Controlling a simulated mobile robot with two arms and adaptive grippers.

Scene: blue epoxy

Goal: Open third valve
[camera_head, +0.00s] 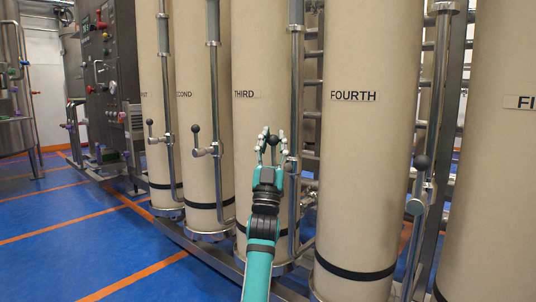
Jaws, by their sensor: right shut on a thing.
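The third tank (262,60) is a tall beige cylinder labelled THIRD, with a steel pipe (296,90) on its right side. The third valve (291,163) sits on this pipe, and its lever ends in a dark ball knob (273,141). My right gripper (272,138) reaches up on a teal arm in front of the tank. Its fingers are shut around the knob, one on each side, and hide most of the lever. My left gripper is not in view.
The second valve (206,150) and first valve (155,138) stand to the left with upright levers. The fourth tank (365,190) is close on the right, with its valve (417,190) beyond. Blue floor (60,215) with orange lines is clear at left.

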